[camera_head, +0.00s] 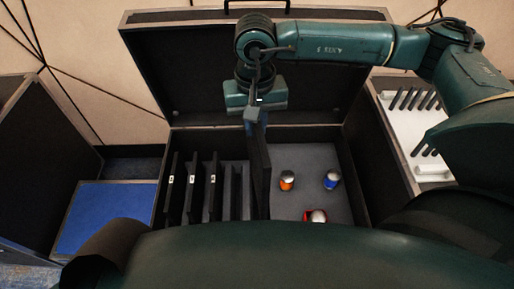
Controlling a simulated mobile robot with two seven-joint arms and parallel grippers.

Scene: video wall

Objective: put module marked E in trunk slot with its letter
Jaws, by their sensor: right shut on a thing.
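The trunk (345,163) stands open in front of me with its lid (190,75) raised at the back. My right gripper (256,117) hangs over the trunk, pointing down, shut on a thin dark module (258,165). The module is upright, near the right end of the slot row; its letter does not show. I cannot tell whether its lower edge is inside a slot. Several dark upright panels stand in the left half of the trunk, some with small white labels (192,179) too small to read. My left gripper is not in view.
The trunk's right part has a grey floor (318,157) with an orange-banded item (287,181), a blue one (331,180) and a red one (317,216). A blue-topped case (103,215) stands at left. A white rack (400,120) with dark slats is at right.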

